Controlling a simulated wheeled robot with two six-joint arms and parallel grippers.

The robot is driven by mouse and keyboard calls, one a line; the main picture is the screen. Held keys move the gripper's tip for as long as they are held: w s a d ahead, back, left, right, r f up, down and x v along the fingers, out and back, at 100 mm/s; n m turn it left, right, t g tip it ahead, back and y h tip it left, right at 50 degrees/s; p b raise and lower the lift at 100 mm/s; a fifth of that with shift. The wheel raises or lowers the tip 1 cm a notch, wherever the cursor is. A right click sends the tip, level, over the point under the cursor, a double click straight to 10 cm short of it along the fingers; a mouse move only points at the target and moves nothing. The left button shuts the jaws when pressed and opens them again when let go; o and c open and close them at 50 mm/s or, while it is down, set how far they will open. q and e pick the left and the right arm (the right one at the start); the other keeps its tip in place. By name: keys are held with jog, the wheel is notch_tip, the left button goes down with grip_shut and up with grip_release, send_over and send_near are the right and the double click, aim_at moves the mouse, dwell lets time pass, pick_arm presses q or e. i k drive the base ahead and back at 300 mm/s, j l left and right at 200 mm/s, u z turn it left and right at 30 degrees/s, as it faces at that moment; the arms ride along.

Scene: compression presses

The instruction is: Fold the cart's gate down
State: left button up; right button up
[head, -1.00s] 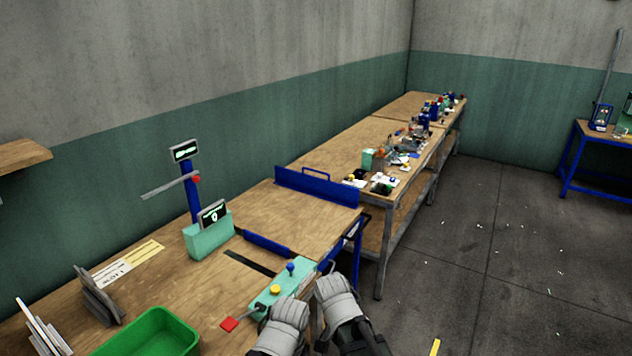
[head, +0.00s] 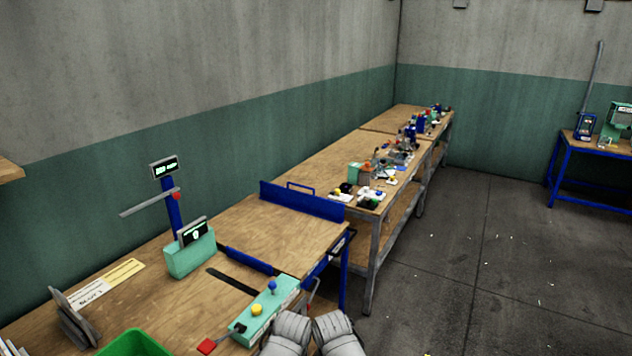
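The cart is a wooden-topped platform (head: 275,237) with a blue frame, standing against the end of the left bench. Its gate, a blue panel (head: 303,201) with a small loop handle on top, stands upright along the far edge. A second, lower blue strip (head: 250,261) lies along the near edge, by the bench. Two pale grey parts of my arms show close together at the bottom centre, short of the cart. No fingertips can be made out, so neither gripper shows. Nothing of mine touches the gate.
A teal control box (head: 264,311) with knobs sits at the near bench's edge; a scale-like unit (head: 190,254) stands behind. A green bin (head: 135,343) is at bottom left. A long cluttered bench (head: 338,160) lies beyond the gate. The floor (head: 465,260) at right is mostly clear.

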aim_at(328, 207)
jog(key=i+l+z, duration=0.4)
jog(key=i+l, duration=0.2)
jog(key=i+l+z, duration=0.4)
jog(key=i, duration=0.35)
jog(key=i+l+u, duration=0.15)
jog(key=i, duration=0.35)
jog(key=i+u, duration=0.2)
jog(key=i, duration=0.35)
jog(key=i+u, duration=0.2)
jog(key=u, duration=0.2)
jog(key=i+u, duration=0.15)
jog(key=u, duration=0.25)
jog(key=i+l+u, duration=0.1)
jog(key=u, duration=0.3)
jog(key=i+u, duration=0.3)
jog(key=u, duration=0.15)
jog(key=i+u, duration=0.25)
jog(key=u, duration=0.15)
